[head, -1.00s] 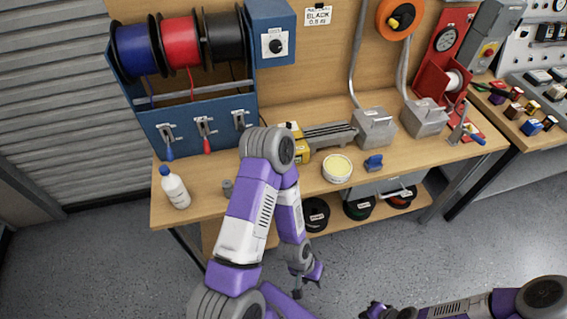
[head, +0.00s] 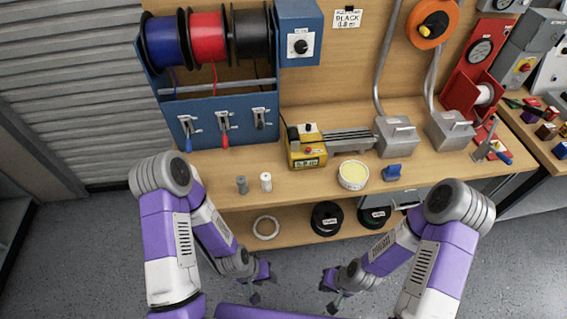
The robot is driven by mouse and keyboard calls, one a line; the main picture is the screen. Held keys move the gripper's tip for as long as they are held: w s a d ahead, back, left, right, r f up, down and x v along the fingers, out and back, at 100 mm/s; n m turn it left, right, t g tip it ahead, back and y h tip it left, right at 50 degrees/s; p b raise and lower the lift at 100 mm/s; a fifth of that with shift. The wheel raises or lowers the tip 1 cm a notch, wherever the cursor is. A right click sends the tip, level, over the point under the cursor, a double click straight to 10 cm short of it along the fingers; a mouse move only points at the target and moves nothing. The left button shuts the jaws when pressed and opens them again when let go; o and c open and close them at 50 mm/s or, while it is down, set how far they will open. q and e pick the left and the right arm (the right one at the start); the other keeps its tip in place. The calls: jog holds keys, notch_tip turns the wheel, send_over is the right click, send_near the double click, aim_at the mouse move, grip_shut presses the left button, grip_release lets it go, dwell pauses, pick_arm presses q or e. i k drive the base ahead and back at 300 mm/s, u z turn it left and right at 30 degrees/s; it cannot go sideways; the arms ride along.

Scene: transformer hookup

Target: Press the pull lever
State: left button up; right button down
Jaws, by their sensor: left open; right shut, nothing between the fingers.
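A lever with a blue handle (head: 500,153) stands on a red base at the bench's right end, in front of a red gauge stand (head: 474,88). No label marks it as the pull lever. A blue panel under the spools also carries levers with a blue handle (head: 187,140), a red handle (head: 225,138) and a dark handle (head: 261,118). My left gripper (head: 263,285) is open and empty, low in front of the bench. My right gripper (head: 331,291) is shut and empty beside it, far from all the levers.
The wooden bench (head: 210,163) holds a yellow device (head: 306,150), grey boxes (head: 396,138), a pale yellow tub (head: 353,176), a blue block (head: 391,172) and two small cylinders (head: 266,181). A lower shelf (head: 293,232) holds rolls.

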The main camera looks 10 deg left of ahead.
aim_at(540, 113)
jog(key=z, duration=2.45)
jog(key=i, duration=2.3)
jog(key=u, duration=2.8)
